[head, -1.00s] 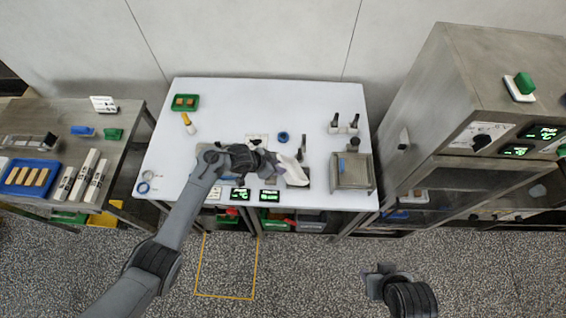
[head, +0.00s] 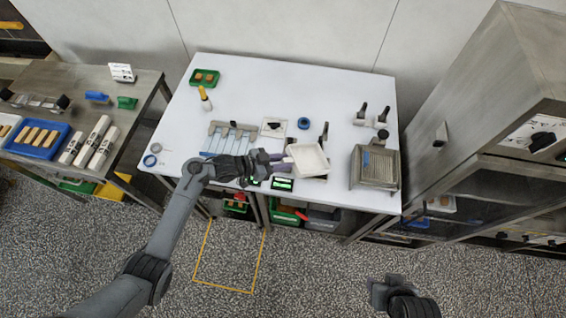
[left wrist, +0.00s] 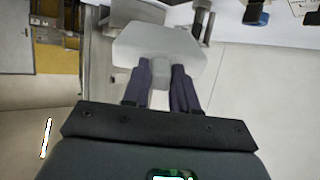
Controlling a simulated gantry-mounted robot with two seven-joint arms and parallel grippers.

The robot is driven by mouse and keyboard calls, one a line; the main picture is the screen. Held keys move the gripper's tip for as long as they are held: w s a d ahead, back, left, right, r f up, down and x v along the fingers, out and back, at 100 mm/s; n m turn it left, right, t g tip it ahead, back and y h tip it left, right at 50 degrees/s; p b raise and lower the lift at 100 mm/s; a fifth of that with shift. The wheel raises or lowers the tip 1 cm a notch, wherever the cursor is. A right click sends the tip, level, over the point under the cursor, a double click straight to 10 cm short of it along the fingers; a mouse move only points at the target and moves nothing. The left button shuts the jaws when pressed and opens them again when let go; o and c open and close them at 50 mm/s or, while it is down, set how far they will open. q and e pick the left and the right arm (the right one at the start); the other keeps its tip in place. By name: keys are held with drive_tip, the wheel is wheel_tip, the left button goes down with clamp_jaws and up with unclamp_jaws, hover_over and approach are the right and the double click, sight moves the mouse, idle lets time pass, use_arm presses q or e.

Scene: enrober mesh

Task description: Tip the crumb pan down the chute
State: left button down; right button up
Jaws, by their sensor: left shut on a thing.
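A shallow white pan (head: 308,159), which looks like the crumb pan, is held over the front part of the white table. My left gripper (head: 279,163) is shut on its left side. In the left wrist view the fingers (left wrist: 160,88) close on a short tab of the pan (left wrist: 158,42), whose pale face spreads beyond them. I cannot tell whether any crumbs are in it. I cannot make out the chute for certain. My right gripper (head: 380,291) is low at the bottom right, away from the table, and its jaws are unclear.
A grey metal tray with a mesh top (head: 375,180) stands right of the pan. A rack with blue strips (head: 232,136), a blue ring (head: 304,123) and a small green tray (head: 205,77) are on the table. Bins (head: 287,214) sit below its front edge. A steel cabinet (head: 480,125) stands at right.

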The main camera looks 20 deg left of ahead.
use_arm(q)
drive_tip(key=f+h+b, duration=0.1)
drive_tip(key=b, duration=0.2)
drive_tip(key=f+t+h+b, duration=0.1)
drive_tip(key=f+b, duration=0.1)
drive_tip(key=b, duration=0.1)
drive_tip(key=a+f+t+h+b, duration=0.1)
drive_tip(key=b, duration=0.2)
drive_tip(key=shift+s+a+f, duration=0.1)
drive_tip(key=shift+s+f, duration=0.15)
drive_tip(key=shift+s, duration=0.15)
drive_tip(key=shift+a+f+t+h+b, duration=0.15)
drive_tip(key=shift+t+h+b, duration=0.2)
drive_tip(key=shift+b, duration=0.4)
